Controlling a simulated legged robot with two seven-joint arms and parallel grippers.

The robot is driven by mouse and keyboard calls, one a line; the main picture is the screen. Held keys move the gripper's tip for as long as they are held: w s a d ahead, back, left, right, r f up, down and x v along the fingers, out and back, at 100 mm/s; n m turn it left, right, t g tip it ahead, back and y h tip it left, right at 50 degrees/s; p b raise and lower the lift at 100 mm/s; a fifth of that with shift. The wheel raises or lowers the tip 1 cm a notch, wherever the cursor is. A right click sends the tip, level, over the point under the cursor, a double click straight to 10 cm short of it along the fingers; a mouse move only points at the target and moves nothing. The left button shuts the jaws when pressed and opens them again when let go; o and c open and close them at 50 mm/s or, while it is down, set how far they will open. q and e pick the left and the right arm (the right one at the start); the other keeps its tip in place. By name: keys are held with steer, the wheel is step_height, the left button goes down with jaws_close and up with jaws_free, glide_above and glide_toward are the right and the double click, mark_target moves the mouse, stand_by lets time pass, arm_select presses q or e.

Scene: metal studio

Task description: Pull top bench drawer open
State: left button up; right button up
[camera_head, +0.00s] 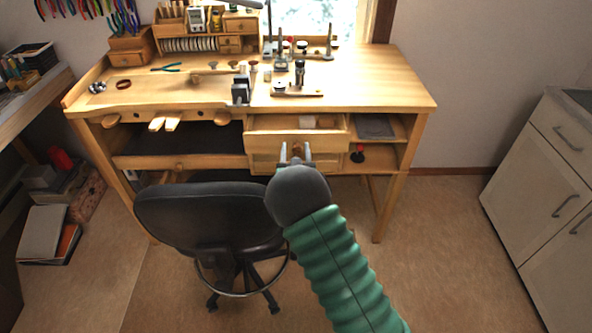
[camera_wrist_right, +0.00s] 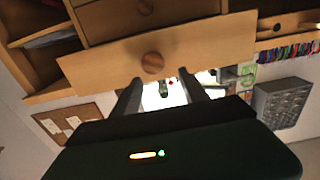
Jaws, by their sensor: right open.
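The wooden bench (camera_head: 375,85) has a top drawer (camera_head: 265,136) that stands partly pulled out, with its inside and a few small items showing from above. In the right wrist view, the drawer front (camera_wrist_right: 210,48) carries a round wooden knob (camera_wrist_right: 152,63). My right gripper (camera_head: 296,152) is in front of the drawers. Its fingers (camera_wrist_right: 160,79) are open and apart, with the knob just past the tips and nothing visibly held. In the head view the gripper partly hides the knob and the lower drawer. My left gripper is not in view.
A black chair (camera_head: 205,215) stands in front of the bench, left of my right arm. Tools stand on the bench top. Open shelves with a red-and-black item (camera_head: 357,154) are right of the drawers. A pale cabinet (camera_head: 550,190) stands at the right. Floor between is clear.

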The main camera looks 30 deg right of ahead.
steer(key=r+v, duration=0.2)
steer(key=v, duration=1.4)
steer(key=shift+r, duration=0.35)
